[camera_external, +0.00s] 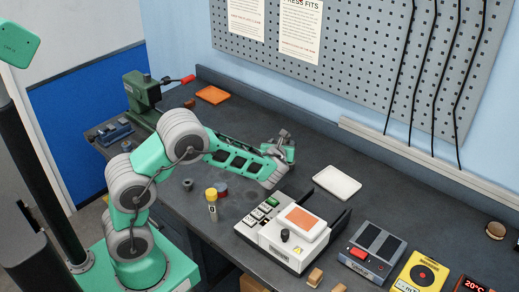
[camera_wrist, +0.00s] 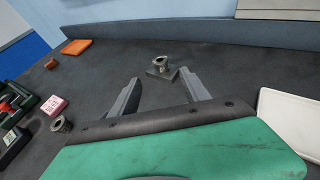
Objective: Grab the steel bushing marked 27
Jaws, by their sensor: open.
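In the wrist view, a grey metal bushing (camera_wrist: 160,63) with a flanged top stands upright on a small dark base, just beyond my fingertips. Another grey bushing (camera_wrist: 60,123) stands at the left. No number is readable on either, so I cannot tell which is marked 27. My gripper (camera_wrist: 160,77) is open and empty, its two fingers spread on either side of the line to the first bushing. In the external view my gripper (camera_external: 283,146) is over the back of the bench, and a small grey bushing (camera_external: 187,185) stands near the front edge.
A white tray (camera_external: 337,183) lies right of my gripper. A white device with an orange pad (camera_external: 295,222) and a yellow-capped bottle (camera_external: 211,205) stand nearer the front. A green vise (camera_external: 143,93) and an orange pad (camera_external: 212,95) are at the left. A wall runs behind.

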